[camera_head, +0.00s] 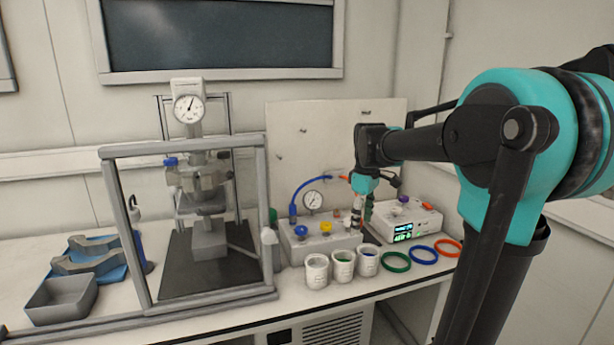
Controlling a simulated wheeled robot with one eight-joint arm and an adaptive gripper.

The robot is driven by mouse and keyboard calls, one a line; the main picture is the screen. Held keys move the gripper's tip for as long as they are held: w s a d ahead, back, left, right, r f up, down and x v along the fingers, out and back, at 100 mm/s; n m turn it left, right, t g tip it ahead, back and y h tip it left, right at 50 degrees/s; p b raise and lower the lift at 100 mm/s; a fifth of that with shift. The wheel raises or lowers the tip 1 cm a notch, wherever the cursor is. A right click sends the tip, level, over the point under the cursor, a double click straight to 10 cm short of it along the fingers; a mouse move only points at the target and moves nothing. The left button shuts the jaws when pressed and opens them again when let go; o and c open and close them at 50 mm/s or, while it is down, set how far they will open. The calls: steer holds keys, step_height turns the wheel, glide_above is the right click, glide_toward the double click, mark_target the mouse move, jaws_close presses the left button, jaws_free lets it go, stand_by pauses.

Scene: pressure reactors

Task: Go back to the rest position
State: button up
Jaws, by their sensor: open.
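My gripper (358,205) hangs at the end of my teal and black arm, near the right end of the grey valve block (318,247). It is small in the picture and its fingers point down. I see nothing held between them. Whether the fingertips touch the valve block or a part behind them cannot be told. The arm comes in from the right and covers part of the back panel.
A framed reactor stand with a gauge (189,108) stands left. White cups (317,271), coloured rings (395,262) and a control box (408,222) stand near my gripper. A grey tray (62,298) and blue holder lie far left.

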steer(key=s+d+f+m+t, duration=0.1)
steer(key=s+f+m, duration=0.4)
steer(key=s+f, duration=0.4)
steer(key=s+d+f+m+t, duration=0.2)
steer(key=s+f+m, duration=0.4)
steer(key=s+f, duration=0.4)
steer(key=shift+s+f+t, duration=0.25)
steer(key=shift+f+t, duration=0.05)
steer(key=shift+f, duration=0.15)
